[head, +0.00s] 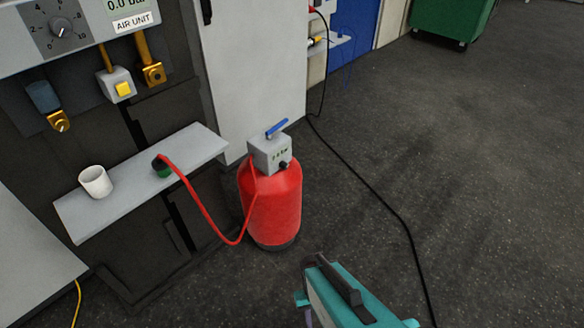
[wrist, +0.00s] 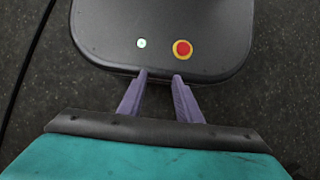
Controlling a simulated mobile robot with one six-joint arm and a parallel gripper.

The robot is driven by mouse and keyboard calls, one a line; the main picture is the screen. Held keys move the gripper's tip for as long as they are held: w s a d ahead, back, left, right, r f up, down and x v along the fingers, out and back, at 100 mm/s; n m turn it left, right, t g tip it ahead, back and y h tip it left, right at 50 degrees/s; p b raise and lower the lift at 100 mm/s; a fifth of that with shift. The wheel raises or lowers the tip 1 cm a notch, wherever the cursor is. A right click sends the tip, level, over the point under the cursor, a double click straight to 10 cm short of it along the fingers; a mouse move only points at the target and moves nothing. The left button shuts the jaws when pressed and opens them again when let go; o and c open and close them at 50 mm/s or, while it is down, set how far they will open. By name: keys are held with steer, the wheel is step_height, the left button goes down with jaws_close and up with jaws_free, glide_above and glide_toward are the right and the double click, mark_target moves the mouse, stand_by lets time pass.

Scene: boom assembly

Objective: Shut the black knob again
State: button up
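A small black knob (head: 284,165) sits low on the front of the grey box (head: 268,150) on top of the red tank (head: 272,210). The box carries a blue lever (head: 276,129) and a small readout too small to read. Whether the knob is open or shut cannot be seen. In the wrist view, my gripper (wrist: 160,77) has its two purple fingers apart with nothing between them. It is above my own dark base, far from the knob. In the head view, only my teal arm end shows at the bottom, well in front of the tank.
The air unit (head: 95,75) at left has a dial (head: 61,28) and a display reading 0.0. Its shelf (head: 130,188) holds a white cup (head: 96,181) and a green-dark fitting on a red hose (head: 207,215). A black cable (head: 375,190) crosses the floor. Open floor lies right.

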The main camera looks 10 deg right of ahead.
steer(key=shift+d, duration=0.25)
steer(key=o, duration=0.3)
steer(key=w+a+f+m+t+y+b, duration=0.1)
steer(key=w+a+m+t+y+b, duration=0.1)
steer(key=w+m+b, duration=0.3)
steer(key=w+a+f+m+t+y+b, duration=0.1)
steer(key=w+a+f+m+y+b, duration=0.2)
steer(key=w, duration=0.4)
steer(key=w+r+m+t+y+b, duration=0.1)
steer(key=w+r+m+t+b, duration=0.15)
steer(key=w, duration=0.25)
steer(key=w+d+r+m+t+y+b, duration=0.1)
steer(key=w+m+t+b, duration=0.15)
steer(key=w+b, duration=0.2)
steer(key=w+r+m+t+y+b, duration=0.1)
steer(key=w+r+m+b, duration=0.15)
steer(key=w, duration=0.35)
steer(key=w+d+r+m+t+y+b, duration=0.1)
steer(key=w+d+r+m+t+b, duration=0.4)
steer(key=r, duration=0.5)
steer(key=w+d+r+m+t+b, duration=0.6)
steer(key=w+d+r+m+b, duration=0.2)
steer(key=w+d+r+m, duration=0.1)
steer(key=shift+r+m+y, duration=0.4)
steer(key=shift+m, duration=0.05)
steer(key=shift+w, duration=0.2)
